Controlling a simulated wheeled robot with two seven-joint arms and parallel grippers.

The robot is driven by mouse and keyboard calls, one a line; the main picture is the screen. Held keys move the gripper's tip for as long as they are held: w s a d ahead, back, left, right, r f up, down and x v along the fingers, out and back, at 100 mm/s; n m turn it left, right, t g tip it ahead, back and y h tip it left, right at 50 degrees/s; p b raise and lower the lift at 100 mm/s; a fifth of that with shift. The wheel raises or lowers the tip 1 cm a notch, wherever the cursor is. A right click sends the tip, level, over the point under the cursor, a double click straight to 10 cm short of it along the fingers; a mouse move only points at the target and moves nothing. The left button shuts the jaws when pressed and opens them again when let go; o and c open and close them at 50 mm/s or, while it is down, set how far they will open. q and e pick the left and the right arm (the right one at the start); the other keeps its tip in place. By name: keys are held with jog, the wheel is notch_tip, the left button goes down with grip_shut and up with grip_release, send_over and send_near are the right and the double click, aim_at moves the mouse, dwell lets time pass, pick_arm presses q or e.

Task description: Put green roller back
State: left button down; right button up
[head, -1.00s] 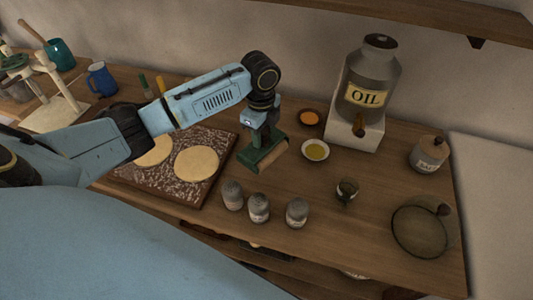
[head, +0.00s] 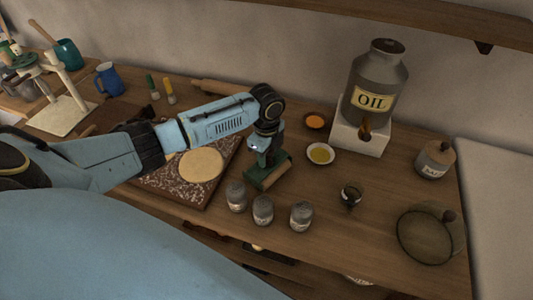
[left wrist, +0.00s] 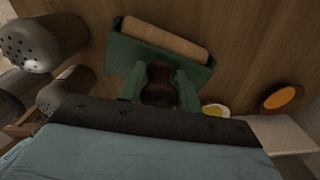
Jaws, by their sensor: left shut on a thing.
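The green roller (head: 264,176) has a green frame, a pale wooden cylinder and a dark brown handle. My left gripper (head: 265,150) is shut on its handle, over the table just right of the dough board. In the left wrist view, the green roller (left wrist: 165,42) spans the top middle, with its handle between the fingers of my left gripper (left wrist: 160,90). The cylinder is on the side away from the wrist. The roller is low over the wood; I cannot tell whether it touches. My right gripper is not in view.
The floured board (head: 180,192) with dough rounds lies left of the roller. Several shakers (head: 262,210) stand in front. A yellow-filled bowl (head: 320,153) and an orange-filled bowl (head: 315,121) are to the right, near the oil can (head: 376,75). A rolling pin (head: 212,87) lies behind.

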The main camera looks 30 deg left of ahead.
pick_arm(q)
jog(key=shift+s+d+f, duration=0.1)
jog(key=shift+s+f, duration=0.15)
jog(key=shift+f, duration=0.25)
jog(key=c, duration=1.3)
grip_release()
jog(key=shift+f, duration=0.15)
jog(key=o, duration=0.3)
jog(key=shift+f, duration=0.1)
jog(key=r, duration=1.3)
jog(key=shift+w+r+p, duration=0.25)
jog(key=shift+r+p, duration=0.15)
